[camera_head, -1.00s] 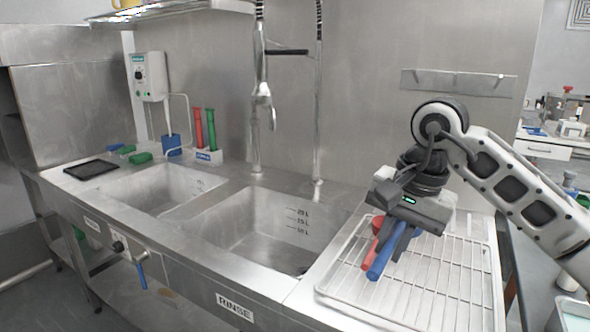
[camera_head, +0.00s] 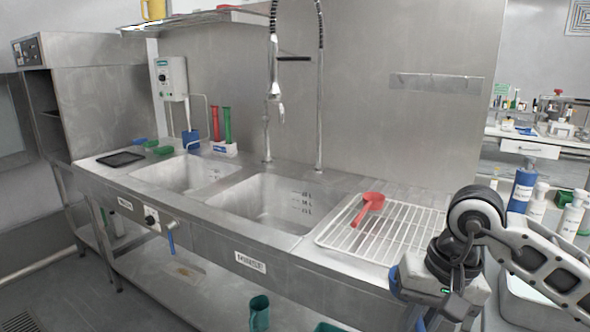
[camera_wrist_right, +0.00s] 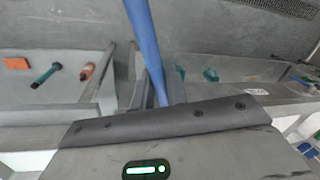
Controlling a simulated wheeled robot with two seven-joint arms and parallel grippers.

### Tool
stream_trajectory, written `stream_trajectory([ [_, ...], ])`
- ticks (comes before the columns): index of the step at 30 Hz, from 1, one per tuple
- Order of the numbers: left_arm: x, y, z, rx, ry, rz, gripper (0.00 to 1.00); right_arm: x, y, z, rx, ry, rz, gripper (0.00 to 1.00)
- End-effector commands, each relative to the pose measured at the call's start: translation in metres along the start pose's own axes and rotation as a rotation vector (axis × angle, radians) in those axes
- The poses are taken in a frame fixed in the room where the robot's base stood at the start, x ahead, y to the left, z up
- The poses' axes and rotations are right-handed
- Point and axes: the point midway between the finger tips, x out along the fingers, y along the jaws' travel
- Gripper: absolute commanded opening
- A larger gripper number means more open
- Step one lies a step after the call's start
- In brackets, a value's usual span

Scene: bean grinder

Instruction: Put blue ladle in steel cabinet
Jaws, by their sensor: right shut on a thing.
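My right gripper (camera_head: 424,312) is shut on the blue ladle (camera_head: 394,282), off the right front edge of the sink counter. Its jaws are mostly hidden by the wrist. In the right wrist view the ladle's long blue handle (camera_wrist_right: 145,45) stretches away from my gripper. The red ladle (camera_head: 371,205) lies on the white wire rack (camera_head: 340,236) on the counter. A steel unit with a dark open side (camera_head: 95,90) stands at the far left; I cannot tell whether it is the steel cabinet. My left gripper is not in view.
The steel counter (camera_head: 300,250) has two sink basins and a tap (camera_head: 275,90). A lower shelf (camera_head: 150,268) holds a green cup (camera_head: 259,312). A blue bottle (camera_head: 521,190) and white bottles stand at right. The floor at lower left is clear.

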Motion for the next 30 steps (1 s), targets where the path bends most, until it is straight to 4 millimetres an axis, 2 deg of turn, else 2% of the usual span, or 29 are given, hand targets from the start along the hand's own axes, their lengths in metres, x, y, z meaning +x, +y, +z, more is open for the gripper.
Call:
stream_trajectory([
  [3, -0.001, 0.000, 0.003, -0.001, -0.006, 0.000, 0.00, 0.019, 0.014, 0.021, -0.105, -0.026, 0.000, 0.00],
  [7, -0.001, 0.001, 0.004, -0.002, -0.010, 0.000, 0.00, 0.029, 0.021, 0.035, -0.180, -0.041, -0.003, 0.00],
  [30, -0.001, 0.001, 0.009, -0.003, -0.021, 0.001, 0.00, 0.032, 0.021, 0.037, -0.197, -0.045, -0.007, 0.00],
])
